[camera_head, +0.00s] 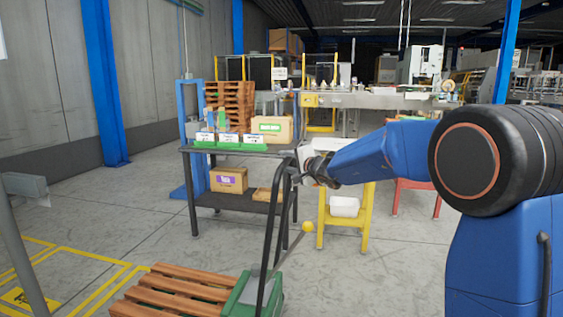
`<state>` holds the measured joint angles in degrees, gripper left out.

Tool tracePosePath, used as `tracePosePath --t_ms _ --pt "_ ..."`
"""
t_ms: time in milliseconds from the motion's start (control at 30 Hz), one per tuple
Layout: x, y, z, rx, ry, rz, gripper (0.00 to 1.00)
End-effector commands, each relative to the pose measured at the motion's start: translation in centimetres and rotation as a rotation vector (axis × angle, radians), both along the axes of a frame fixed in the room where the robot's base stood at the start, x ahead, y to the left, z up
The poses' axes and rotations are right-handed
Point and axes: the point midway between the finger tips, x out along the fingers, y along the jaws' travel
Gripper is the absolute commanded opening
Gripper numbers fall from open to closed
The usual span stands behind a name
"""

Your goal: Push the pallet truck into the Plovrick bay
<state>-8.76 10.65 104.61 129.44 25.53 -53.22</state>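The pallet truck (246,293) is at the bottom centre, with a green body and a tall black handle (270,225) rising from it. A wooden slatted pallet (178,290) lies beside the green body on its left. My gripper (304,168) is at the top of the handle, seen from behind and small. Its fingers overlap the handle, and I cannot tell whether they are closed on it. Yellow floor lines (95,262) mark out bays at the lower left. A yellow floor marking (22,298) lies there; I cannot read a bay name.
A dark two-shelf cart (240,204) with green bins and boxes stands just beyond the handle. A yellow stool (345,222) and a red stand (415,190) are to its right. A grey post (22,255) stands at the left edge. Open floor lies left of the cart.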

Motion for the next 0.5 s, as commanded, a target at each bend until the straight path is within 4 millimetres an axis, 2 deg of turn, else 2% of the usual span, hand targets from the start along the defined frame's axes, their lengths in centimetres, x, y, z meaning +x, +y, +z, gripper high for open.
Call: tracePosePath --t_ms 100,500 --pt "-2.0 -1.1 0.4 0.0 -0.001 -0.001 0.39" --pt "-8.2 -4.5 1.4 0.002 -0.002 -0.002 0.39"
